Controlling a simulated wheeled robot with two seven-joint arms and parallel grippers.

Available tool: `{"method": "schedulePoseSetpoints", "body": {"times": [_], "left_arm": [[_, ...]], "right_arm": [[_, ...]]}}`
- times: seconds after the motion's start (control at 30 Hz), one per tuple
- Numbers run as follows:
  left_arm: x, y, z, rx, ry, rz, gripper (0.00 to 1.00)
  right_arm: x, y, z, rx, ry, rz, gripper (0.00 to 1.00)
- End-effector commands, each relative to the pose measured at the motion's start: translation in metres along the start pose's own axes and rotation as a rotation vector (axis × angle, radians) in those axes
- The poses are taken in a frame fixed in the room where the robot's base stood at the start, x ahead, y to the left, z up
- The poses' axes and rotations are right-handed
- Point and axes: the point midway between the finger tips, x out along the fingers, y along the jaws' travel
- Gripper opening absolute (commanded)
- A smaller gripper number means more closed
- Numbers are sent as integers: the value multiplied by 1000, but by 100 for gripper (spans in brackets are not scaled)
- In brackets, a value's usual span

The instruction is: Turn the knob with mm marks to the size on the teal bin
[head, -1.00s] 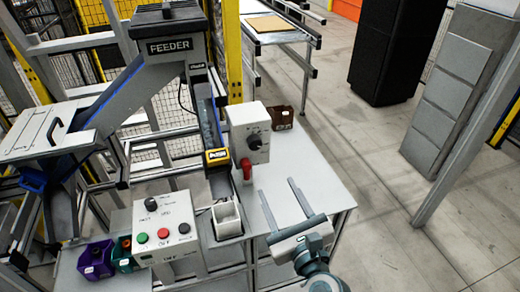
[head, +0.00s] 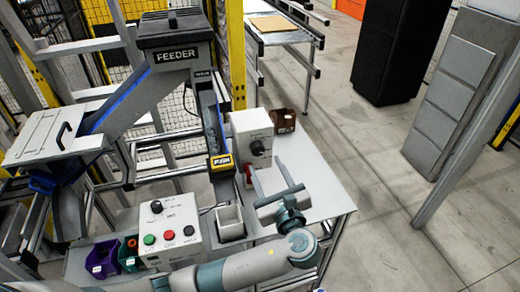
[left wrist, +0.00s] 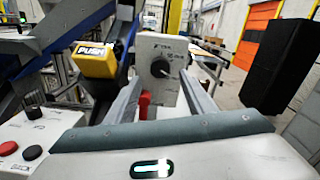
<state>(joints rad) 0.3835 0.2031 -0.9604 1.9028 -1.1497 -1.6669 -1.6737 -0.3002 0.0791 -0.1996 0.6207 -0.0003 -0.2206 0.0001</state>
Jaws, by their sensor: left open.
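A black knob (head: 257,148) sits on the front of a pale grey box (head: 253,126) on the table. It also shows in the left wrist view (left wrist: 161,68), with a light pointer line and small marks around it that I cannot read. My left gripper (head: 267,167) is open and empty, its two fingers pointing at the box. In the wrist view the knob appears between the fingertips, apart from them. The teal bin (head: 129,256) stands at the lower left with an orange item in it; its label is too small to read. My right gripper is not in view.
A red handle (left wrist: 144,104) hangs below the knob. A control box (head: 170,228) with another knob and several buttons stands at left, by a purple bin (head: 102,259). The feeder chute (head: 209,118) and yellow push block (head: 221,162) are close left. A brown bin (head: 284,120) is behind.

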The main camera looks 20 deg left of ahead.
Motion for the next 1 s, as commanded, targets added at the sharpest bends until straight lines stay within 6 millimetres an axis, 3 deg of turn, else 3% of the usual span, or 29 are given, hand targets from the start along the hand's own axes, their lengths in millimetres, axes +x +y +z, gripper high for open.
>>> {"method": "schedulePoseSetpoints", "body": {"times": [0.2, 0.4, 0.83, 0.87, 1.0], "left_arm": [[38, 0, 4, 2, -3, 2, 49], [60, 0, 2, 0, -1, 1, 49], [66, 0, 0, -1, 1, 0, 49], [66, 0, 0, -1, 1, 0, 46], [66, 0, 0, -1, 1, 0, 13]], "right_arm": [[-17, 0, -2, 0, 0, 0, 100], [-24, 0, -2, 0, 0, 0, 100], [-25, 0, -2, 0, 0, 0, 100], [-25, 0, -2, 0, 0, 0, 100], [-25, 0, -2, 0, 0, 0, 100]]}}
